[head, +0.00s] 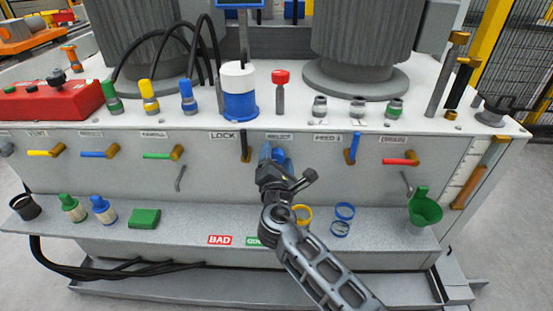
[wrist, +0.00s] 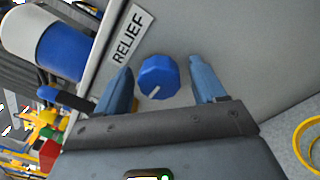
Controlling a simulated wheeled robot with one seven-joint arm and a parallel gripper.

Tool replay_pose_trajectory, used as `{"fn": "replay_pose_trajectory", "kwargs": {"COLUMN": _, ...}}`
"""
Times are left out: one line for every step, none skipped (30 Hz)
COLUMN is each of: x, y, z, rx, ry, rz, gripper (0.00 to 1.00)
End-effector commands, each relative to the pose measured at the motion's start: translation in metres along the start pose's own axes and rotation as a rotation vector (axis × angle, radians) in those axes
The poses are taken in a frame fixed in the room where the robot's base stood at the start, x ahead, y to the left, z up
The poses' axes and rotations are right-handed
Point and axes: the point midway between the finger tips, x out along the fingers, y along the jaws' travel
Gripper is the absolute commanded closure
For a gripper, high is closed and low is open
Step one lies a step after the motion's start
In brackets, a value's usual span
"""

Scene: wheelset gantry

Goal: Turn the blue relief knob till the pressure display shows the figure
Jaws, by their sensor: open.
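The blue relief knob (wrist: 159,77) is on the grey front panel, below the RELIEF label (wrist: 132,36) in the wrist view. It has a white pointer line. My gripper (wrist: 165,88) is open, with one blue finger on each side of the knob and a visible gap on both sides. In the head view my gripper (head: 274,156) is at the panel and hides most of the knob. A blue-framed panel (head: 241,3) is cut off at the top edge of the head view; I cannot read any pressure figure.
A black lever (head: 246,146) under LOCK is just left of my gripper, and a blue lever (head: 353,148) is to the right. The ledge below holds a yellow ring (head: 303,214), blue rings (head: 345,211) and a green funnel (head: 425,211). A blue and white cylinder (head: 239,92) stands above.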

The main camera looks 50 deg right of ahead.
Motion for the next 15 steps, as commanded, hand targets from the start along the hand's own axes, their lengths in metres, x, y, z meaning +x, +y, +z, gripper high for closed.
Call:
{"fn": "replay_pose_trajectory", "kwargs": {"x": 0.0003, "y": 0.0, "z": 0.0, "rx": 0.0, "ry": 0.0, "rz": 0.0, "gripper": 0.3}}
{"fn": "replay_pose_trajectory", "kwargs": {"x": 0.0003, "y": 0.0, "z": 0.0, "rx": 0.0, "ry": 0.0, "rz": 0.0, "gripper": 0.3}}
{"fn": "replay_pose_trajectory", "kwargs": {"x": 0.0002, "y": 0.0, "z": -0.0001, "rx": 0.0, "ry": 0.0, "rz": 0.0, "gripper": 0.3}}
{"fn": "replay_pose_trajectory", "kwargs": {"x": 0.0001, "y": 0.0, "z": -0.0001, "rx": 0.0, "ry": 0.0, "rz": 0.0, "gripper": 0.3}}
{"fn": "replay_pose_trajectory", "kwargs": {"x": 0.0001, "y": 0.0001, "z": -0.0001, "rx": 0.0, "ry": 0.0, "rz": 0.0, "gripper": 0.3}}
{"fn": "replay_pose_trajectory", "kwargs": {"x": 0.0, "y": 0.0001, "z": -0.0001, "rx": 0.0, "ry": 0.001, "rz": 0.0, "gripper": 0.32}}
{"fn": "replay_pose_trajectory", "kwargs": {"x": 0.0, "y": 0.0001, "z": -0.0002, "rx": 0.0, "ry": 0.001, "rz": 0.0, "gripper": 0.35}}
{"fn": "replay_pose_trajectory", "kwargs": {"x": -0.0001, "y": 0.0001, "z": -0.0002, "rx": 0.0, "ry": 0.001, "rz": 0.0, "gripper": 0.38}}
{"fn": "replay_pose_trajectory", "kwargs": {"x": -0.0001, "y": 0.0001, "z": -0.0002, "rx": 0.001, "ry": 0.001, "rz": 0.0, "gripper": 0.42}}
{"fn": "replay_pose_trajectory", "kwargs": {"x": -0.0001, "y": 0.0002, "z": -0.0002, "rx": 0.001, "ry": 0.001, "rz": 0.0, "gripper": 0.45}}
{"fn": "replay_pose_trajectory", "kwargs": {"x": -0.0002, "y": 0.0002, "z": -0.0002, "rx": 0.001, "ry": 0.001, "rz": 0.0, "gripper": 0.48}}
{"fn": "replay_pose_trajectory", "kwargs": {"x": -0.0002, "y": 0.0002, "z": -0.0003, "rx": 0.001, "ry": 0.001, "rz": 0.001, "gripper": 0.52}}
{"fn": "replay_pose_trajectory", "kwargs": {"x": -0.0002, "y": 0.0002, "z": -0.0002, "rx": 0.001, "ry": 0.001, "rz": 0.0, "gripper": 0.54}}
{"fn": "replay_pose_trajectory", "kwargs": {"x": -0.0002, "y": 0.0002, "z": -0.0003, "rx": 0.001, "ry": 0.001, "rz": 0.001, "gripper": 0.57}}
{"fn": "replay_pose_trajectory", "kwargs": {"x": -0.0002, "y": 0.0002, "z": -0.0003, "rx": 0.001, "ry": 0.001, "rz": 0.0, "gripper": 0.61}}
